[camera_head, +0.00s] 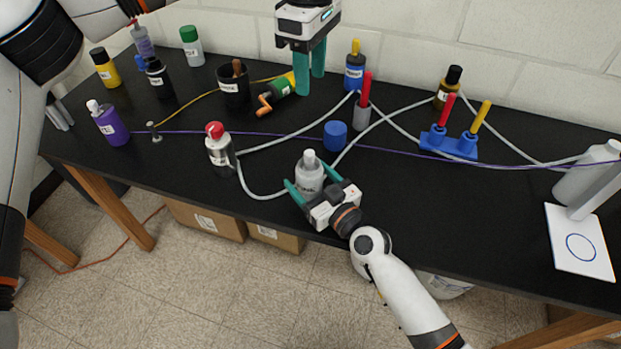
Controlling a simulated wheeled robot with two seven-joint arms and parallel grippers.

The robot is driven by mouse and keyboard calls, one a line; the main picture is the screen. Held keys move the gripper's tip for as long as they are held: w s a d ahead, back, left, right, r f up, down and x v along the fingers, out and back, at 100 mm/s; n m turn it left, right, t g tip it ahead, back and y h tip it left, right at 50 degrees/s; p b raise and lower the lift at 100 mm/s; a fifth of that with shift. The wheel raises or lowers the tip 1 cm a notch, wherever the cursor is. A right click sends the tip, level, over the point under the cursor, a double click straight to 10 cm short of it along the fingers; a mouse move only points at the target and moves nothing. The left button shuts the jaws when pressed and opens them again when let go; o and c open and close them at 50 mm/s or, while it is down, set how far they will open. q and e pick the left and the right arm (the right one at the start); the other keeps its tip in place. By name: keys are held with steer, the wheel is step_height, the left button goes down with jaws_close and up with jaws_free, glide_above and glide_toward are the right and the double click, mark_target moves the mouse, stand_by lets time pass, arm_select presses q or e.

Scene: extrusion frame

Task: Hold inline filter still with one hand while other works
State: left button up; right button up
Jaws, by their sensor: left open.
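A grey-white bottle-shaped body with a pale cap (309,170) stands upright near the table's front edge. It appears to be the inline filter; grey tubing runs up to it from both sides, but its label is too small to read. My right gripper (308,178) reaches in from the front with its teal fingers on either side of this body, seemingly closed against it. My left gripper (310,75) points down over the back of the table, open and empty.
A silver bottle with red cap (220,147) and a blue cylinder (335,135) stand nearby. A blue holder with red and yellow handles (450,143) is to the right. Tubes and a purple cord (270,134) cross the black table. A white plate (580,241) lies far right.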

steer(key=v, duration=1.2)
